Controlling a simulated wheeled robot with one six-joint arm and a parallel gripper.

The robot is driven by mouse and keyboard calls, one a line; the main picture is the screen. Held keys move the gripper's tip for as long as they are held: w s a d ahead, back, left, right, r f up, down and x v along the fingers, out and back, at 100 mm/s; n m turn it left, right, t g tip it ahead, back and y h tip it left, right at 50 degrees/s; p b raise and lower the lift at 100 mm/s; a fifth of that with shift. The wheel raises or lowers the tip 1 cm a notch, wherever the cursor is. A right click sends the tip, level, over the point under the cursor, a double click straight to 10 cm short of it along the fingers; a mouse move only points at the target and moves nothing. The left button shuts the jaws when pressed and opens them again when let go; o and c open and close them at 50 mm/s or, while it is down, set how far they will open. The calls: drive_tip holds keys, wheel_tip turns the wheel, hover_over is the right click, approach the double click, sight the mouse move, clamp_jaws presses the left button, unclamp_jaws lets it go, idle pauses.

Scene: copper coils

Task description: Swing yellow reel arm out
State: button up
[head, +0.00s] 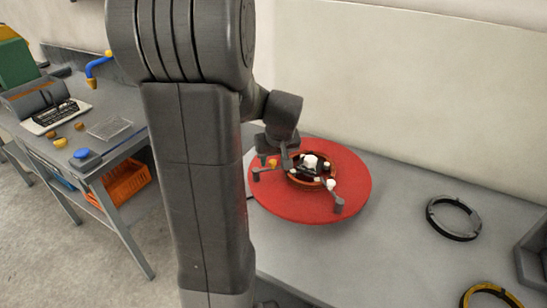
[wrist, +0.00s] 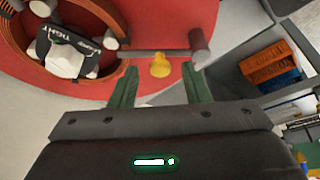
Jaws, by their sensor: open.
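The yellow reel arm (wrist: 140,55) is a thin grey bar on the red disc, with a grey post (wrist: 200,42) at its outer end and a yellow knob (wrist: 160,68) on it. In the head view, the yellow knob (head: 272,162) shows just below my gripper. My gripper (wrist: 159,76) is open, with a green finger on each side of the knob in the wrist view; I cannot tell whether they touch it. A copper coil (wrist: 22,52) lies around the white hub (wrist: 66,62), which carries a black strap reading "TIGHT".
The red disc (head: 345,165) rests on a grey bench (head: 400,245) against a wall. Another reel arm (head: 326,192) with a white knob points to the front right. A black ring (head: 453,217) and a yellow ring (head: 490,297) lie to the right. A side table (head: 110,150) stands left.

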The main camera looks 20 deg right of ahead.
drive_tip(key=shift+f, duration=0.15)
drive_tip(key=shift+c, duration=0.2)
clamp_jaws()
